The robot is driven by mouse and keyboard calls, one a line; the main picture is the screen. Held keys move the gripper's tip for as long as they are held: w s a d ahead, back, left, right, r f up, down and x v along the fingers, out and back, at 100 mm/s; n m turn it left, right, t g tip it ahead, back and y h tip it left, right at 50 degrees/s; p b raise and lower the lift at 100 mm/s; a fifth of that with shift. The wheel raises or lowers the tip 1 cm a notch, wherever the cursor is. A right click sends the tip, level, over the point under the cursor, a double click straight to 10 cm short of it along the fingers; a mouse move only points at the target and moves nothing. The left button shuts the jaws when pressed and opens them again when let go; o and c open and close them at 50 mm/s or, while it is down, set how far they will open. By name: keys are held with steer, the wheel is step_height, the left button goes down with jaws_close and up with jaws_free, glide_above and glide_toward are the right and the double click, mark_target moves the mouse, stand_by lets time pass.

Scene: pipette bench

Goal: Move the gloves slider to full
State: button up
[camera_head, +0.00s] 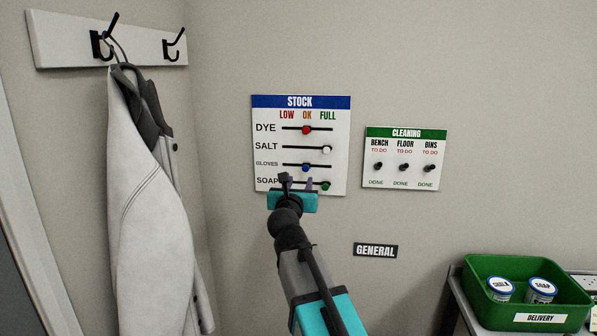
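The STOCK board (342,165) hangs on the wall with rows for dye, salt, gloves and soap under LOW, OK and FULL. The gloves slider has a blue knob (306,168) at the middle of its track, under OK. My gripper (297,182) is in front of the lower part of the board, just below the blue knob. Its two fingers stand apart with nothing seen between them. The gripper hides part of the soap row. Whether the fingers touch the board cannot be told.
The dye knob (306,130) is red at OK. The salt knob (327,149) is white and the soap knob (326,187) green, both at FULL. A CLEANING board (405,180) hangs right. A coat (150,210) hangs left. A green delivery bin (480,311) stands lower right.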

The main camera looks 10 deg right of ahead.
mark_target(305, 168)
steer(key=shift+p+x, duration=1.05)
steer(key=shift+x, duration=5.1)
steer(key=shift+a, duration=0.1)
jaws_close()
